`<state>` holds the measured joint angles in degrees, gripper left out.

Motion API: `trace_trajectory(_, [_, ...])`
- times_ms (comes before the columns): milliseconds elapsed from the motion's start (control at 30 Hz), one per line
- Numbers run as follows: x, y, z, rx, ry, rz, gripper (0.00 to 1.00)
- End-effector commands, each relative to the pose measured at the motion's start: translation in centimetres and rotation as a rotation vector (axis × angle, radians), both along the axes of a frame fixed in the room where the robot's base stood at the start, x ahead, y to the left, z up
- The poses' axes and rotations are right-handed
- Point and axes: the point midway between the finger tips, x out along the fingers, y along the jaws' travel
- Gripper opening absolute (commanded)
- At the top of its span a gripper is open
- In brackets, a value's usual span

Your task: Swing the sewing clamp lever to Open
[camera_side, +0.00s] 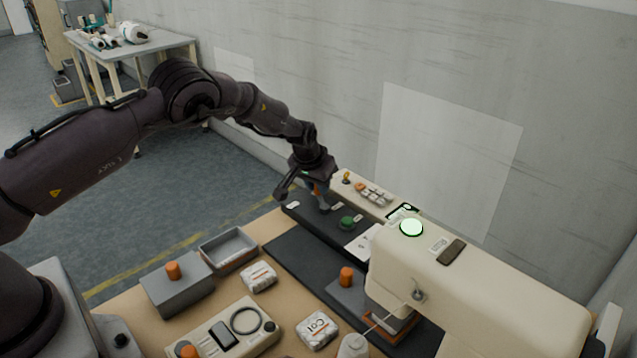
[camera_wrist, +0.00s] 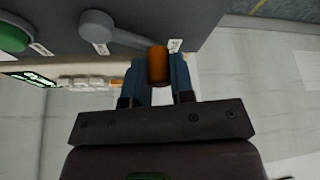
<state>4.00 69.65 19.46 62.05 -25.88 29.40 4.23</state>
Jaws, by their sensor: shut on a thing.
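The clamp lever is a grey arm (camera_wrist: 125,38) on a round pivot (camera_wrist: 97,26), set on a dark panel, in the wrist view. Its orange knob (camera_wrist: 157,66) sits between the two blue fingers of my gripper (camera_wrist: 160,80), which is shut on it. The arm points from the pivot toward a small white label (camera_wrist: 175,46); another label (camera_wrist: 100,48) lies beside the pivot. Their words are too small to read. In the side view my gripper (camera_side: 318,196) is at the far end of the dark panel (camera_side: 318,218), and the lever is mostly hidden.
A green button (camera_side: 347,222) stands on the same panel. A wall rises close behind.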

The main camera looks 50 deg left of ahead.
Motion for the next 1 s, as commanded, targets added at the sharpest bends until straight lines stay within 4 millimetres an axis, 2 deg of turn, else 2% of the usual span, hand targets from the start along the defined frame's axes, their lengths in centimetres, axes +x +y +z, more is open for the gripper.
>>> trace_trajectory(367, [-0.9, 0.3, 0.1, 0.002, 0.0, 0.181, 0.0])
trace_trajectory(1000, [-4.0, 0.3, 0.1, 0.002, -0.001, 0.763, 0.0])
